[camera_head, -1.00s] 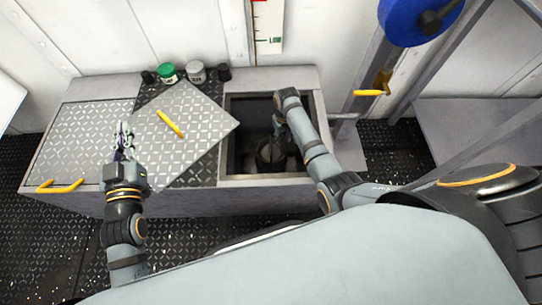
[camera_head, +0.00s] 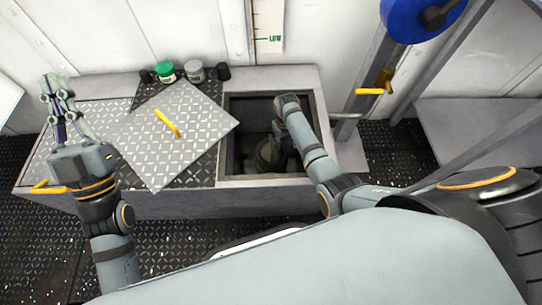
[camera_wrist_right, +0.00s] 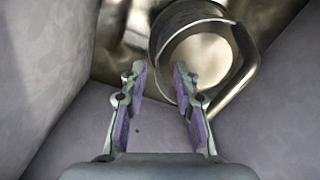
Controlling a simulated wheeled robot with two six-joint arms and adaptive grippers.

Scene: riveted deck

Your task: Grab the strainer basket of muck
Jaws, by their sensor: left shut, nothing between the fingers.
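A round metal vessel (camera_wrist_right: 197,60) with a curved, rod-like handle shows in the right wrist view; it looks like the strainer basket. In the head view it is a dark round shape (camera_head: 270,152) down in the open well, partly hidden by my right arm. My right gripper (camera_wrist_right: 159,70) is inside the well, its fingers apart and empty, with the vessel just beyond the fingertips. I cannot tell whether they touch it. No muck can be made out. My left gripper (camera_head: 55,82) is shut and empty, raised over the left end of the bench.
The well's rim (camera_head: 262,177) and walls closely surround my right gripper. A loose tread-plate cover (camera_head: 185,112) with a yellow handle (camera_head: 167,123) lies askew left of the well. A green-lidded jar (camera_head: 166,70) and a grey jar (camera_head: 195,70) stand at the back.

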